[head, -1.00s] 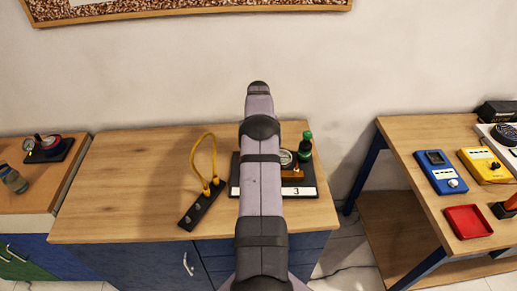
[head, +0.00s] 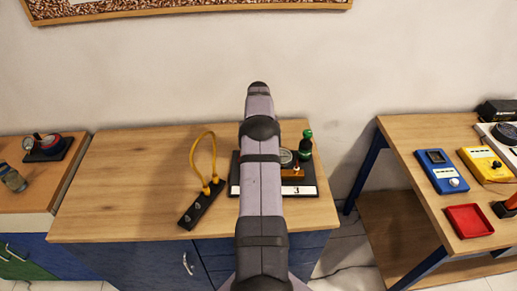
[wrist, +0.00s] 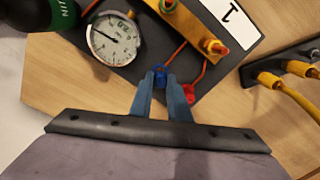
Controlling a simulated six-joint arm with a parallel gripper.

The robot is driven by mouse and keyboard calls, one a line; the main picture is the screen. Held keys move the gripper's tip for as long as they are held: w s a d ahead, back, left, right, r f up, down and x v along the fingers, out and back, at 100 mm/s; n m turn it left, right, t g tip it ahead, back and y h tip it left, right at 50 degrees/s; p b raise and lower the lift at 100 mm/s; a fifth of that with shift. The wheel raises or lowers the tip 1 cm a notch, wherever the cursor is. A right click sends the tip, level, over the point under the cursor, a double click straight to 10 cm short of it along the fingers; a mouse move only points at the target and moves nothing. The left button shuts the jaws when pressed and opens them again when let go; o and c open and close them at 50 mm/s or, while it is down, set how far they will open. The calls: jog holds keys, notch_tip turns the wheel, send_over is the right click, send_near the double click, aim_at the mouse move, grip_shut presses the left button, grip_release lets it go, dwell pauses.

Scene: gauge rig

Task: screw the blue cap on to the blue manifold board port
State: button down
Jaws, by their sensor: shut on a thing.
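In the wrist view the fingertips of my gripper (wrist: 160,77) are shut on the small blue cap (wrist: 161,69), close over the near edge of the black board (wrist: 220,75). A brass manifold block (wrist: 188,22) lies on the board, with a red-and-yellow fitting (wrist: 216,47) at its near end. A red cap (wrist: 189,89) sits just right of my fingers. Thin red lines run from the caps toward the block. I cannot make out the blue port. In the head view my arm hides my gripper and much of the board (head: 308,190); the brass block (head: 292,174) shows beside it.
A round white dial gauge (wrist: 113,40) and a dark bottle with a green band (wrist: 62,12) stand left of the block in the wrist view. A black strip with yellow plugs and cable (head: 203,203) lies left of the board. The bench's left side is clear.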

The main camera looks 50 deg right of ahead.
jog(key=shift+f+b, duration=0.55)
jog(key=shift+f, duration=0.35)
dwell(1.3)
jog(key=m, duration=0.5)
jog(key=shift+a, duration=0.1)
jog(key=shift+f+m, duration=0.1)
jog(key=shift+m, duration=0.2)
jog(key=m, duration=0.4)
jog(key=shift+m+b, duration=0.3)
jog(key=shift+m, duration=0.1)
jog(key=m, duration=0.5)
jog(key=shift+a, duration=0.1)
dwell(0.4)
